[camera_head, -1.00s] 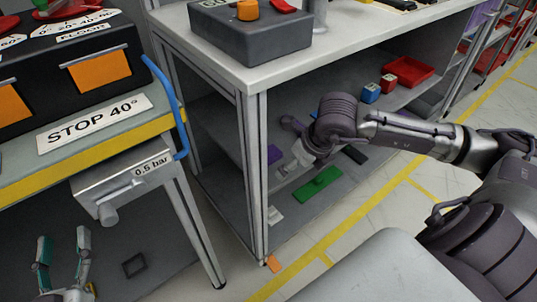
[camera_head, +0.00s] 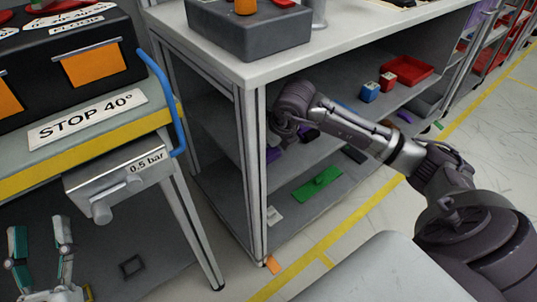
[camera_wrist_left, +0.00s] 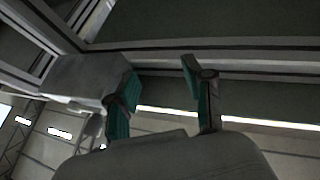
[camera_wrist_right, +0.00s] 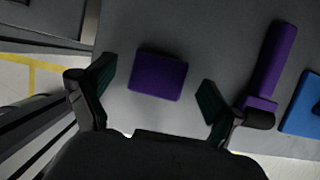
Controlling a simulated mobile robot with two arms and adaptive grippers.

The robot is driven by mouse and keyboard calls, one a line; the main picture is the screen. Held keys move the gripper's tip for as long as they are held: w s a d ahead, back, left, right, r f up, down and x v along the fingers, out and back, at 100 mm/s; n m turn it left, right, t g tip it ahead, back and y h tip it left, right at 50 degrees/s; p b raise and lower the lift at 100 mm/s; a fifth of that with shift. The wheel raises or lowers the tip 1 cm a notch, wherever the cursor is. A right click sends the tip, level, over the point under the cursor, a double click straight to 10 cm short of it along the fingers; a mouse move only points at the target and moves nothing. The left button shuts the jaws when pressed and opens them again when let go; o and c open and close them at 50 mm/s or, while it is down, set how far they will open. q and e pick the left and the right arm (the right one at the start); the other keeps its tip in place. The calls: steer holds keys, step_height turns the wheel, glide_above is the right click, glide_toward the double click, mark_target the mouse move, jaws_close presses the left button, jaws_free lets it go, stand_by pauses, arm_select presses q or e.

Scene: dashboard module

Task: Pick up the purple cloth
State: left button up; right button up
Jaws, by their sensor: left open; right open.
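A flat purple square piece (camera_wrist_right: 158,75), which looks like the cloth, lies on a grey shelf in the right wrist view. My right gripper (camera_wrist_right: 156,82) is open, with one finger on each side of it and visible gaps between. A longer purple piece (camera_wrist_right: 272,62) lies to its right; I cannot rule out that this is the cloth. In the head view, purple patches (camera_head: 308,133) show beside my right arm, and my right gripper is hidden in the shelf unit. My left gripper (camera_head: 39,228) is open and empty at the lower left.
A blue piece (camera_wrist_right: 303,104) lies at the right edge of the right wrist view. The shelf unit's front post (camera_head: 257,180) stands left of my right arm. A green piece (camera_head: 316,185) lies on the lower shelf. A blue box (camera_head: 370,92) and red tray (camera_head: 408,70) stand on the upper shelf.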

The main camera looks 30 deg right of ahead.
mark_target(269, 151)
steer(key=c, duration=1.1)
steer(key=shift+c, duration=0.2)
steer(key=shift+r, duration=0.1)
steer(key=shift+r, duration=0.15)
step_height(269, 151, up, 4)
steer(key=shift+f+p, duration=0.2)
steer(key=shift+p, duration=0.65)
steer(key=s, duration=0.6)
steer(key=shift+s+d+f, duration=0.25)
steer(key=shift+d+f, duration=0.05)
steer(key=shift+d, duration=0.1)
arm_select(q)
step_height(269, 151, down, 9)
steer(key=w+a+g+y, duration=0.1)
steer(key=g+y, duration=0.1)
steer(key=g, duration=0.4)
steer(key=shift+w+f+p, duration=0.2)
steer(key=shift+p, duration=0.2)
arm_select(e)
steer(key=s, duration=1.1)
steer(key=shift+s+d, duration=0.2)
steer(key=shift+d, duration=0.1)
